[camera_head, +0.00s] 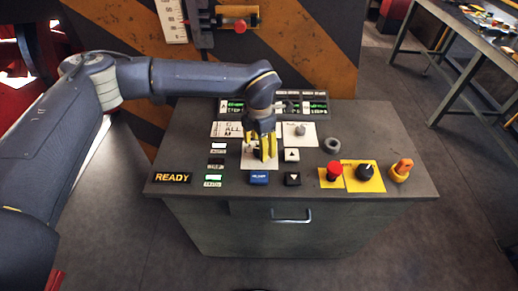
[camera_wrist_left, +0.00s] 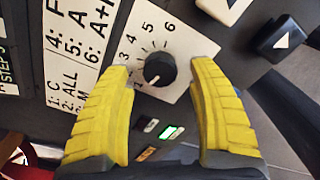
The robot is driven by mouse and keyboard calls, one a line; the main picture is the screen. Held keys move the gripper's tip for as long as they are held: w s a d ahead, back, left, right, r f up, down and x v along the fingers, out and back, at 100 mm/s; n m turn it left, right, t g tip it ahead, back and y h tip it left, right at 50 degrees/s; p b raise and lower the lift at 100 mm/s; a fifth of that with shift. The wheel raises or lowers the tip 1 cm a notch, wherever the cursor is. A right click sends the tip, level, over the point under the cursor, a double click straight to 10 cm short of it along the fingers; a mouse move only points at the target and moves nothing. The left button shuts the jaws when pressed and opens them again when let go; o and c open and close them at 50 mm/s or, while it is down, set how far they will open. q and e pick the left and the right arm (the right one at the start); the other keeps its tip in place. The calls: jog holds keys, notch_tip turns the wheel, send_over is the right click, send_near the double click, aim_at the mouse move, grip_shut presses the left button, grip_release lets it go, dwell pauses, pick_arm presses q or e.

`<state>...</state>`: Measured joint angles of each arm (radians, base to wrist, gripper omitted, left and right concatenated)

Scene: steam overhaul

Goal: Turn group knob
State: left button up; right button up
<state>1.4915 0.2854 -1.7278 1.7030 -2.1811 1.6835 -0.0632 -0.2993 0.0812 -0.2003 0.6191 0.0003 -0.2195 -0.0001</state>
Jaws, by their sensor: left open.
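The group knob (camera_wrist_left: 160,68) is a round black knob on a white dial plate (camera_wrist_left: 178,28) numbered 1 to 6. Its white mark appears to point to the low-number side, near 1. My left gripper (camera_head: 263,149) is open over the console, its yellow fingers pointing down at the dial plate (camera_head: 248,163). In the left wrist view the fingertips are on either side of the knob, with a visible gap to each side. In the head view the fingers mostly hide the knob. My right gripper is not in view.
A label card (camera_wrist_left: 72,60) lies beside the dial. The console (camera_head: 380,120) also carries black arrow buttons (camera_head: 292,178), a blue button (camera_head: 259,177), another knob (camera_head: 300,130), a red button (camera_head: 333,171), a black selector (camera_head: 366,171) and an orange switch (camera_head: 401,170).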

aim_at(259, 149)
pick_arm(q)
notch_tip(259, 149, up, 10)
dwell(0.5)
dwell(0.3)
